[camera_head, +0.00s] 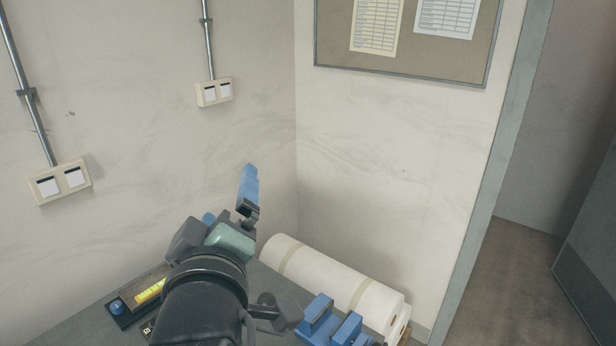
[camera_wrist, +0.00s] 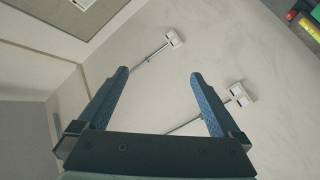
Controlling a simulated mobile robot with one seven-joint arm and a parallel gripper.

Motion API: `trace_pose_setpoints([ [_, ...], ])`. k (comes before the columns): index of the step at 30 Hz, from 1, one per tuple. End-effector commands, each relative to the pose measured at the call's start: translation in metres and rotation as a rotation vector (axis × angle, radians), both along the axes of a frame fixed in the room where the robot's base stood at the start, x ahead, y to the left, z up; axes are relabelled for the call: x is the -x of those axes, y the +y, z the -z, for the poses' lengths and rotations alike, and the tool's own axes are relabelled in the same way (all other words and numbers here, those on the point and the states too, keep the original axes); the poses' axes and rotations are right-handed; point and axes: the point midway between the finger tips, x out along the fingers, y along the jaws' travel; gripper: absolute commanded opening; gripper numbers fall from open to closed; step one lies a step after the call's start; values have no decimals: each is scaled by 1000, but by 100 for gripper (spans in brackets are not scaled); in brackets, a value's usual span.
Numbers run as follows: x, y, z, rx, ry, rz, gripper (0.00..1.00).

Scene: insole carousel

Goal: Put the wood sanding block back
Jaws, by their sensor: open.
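My gripper (camera_head: 249,182) is raised over the bench near the wall corner, its blue fingers pointing up and away. I cannot make out the wood sanding block in either view. My arm hides part of the bench in the head view.
The bench (camera_head: 92,318) holds a dark tray (camera_head: 122,316) with a yellow item (camera_head: 150,291) at left. A large white roll (camera_head: 325,278) lies at right, beside blue fixtures (camera_head: 335,324). Wall sockets (camera_head: 62,182) and a notice board (camera_head: 415,62) are behind.

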Motion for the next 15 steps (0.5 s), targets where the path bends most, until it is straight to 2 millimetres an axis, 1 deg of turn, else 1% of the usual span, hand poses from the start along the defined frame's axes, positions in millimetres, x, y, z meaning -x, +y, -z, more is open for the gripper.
trace_pose_setpoints([
  [1,9,-21,-51,-154,-134,17,100],
  [2,17,-31,-78,-245,-208,13,100],
  [3,29,-45,-110,-354,-301,2,100],
  [5,51,-62,-152,-499,-430,-30,100],
  [6,67,-72,-175,-580,-504,-58,100],
  [9,102,-90,-217,-729,-648,-132,100],
  [10,110,-93,-225,-759,-678,-153,100],
  [12,124,-99,-238,-810,-727,-190,100],
  [15,134,-102,-246,-841,-757,-215,100],
])
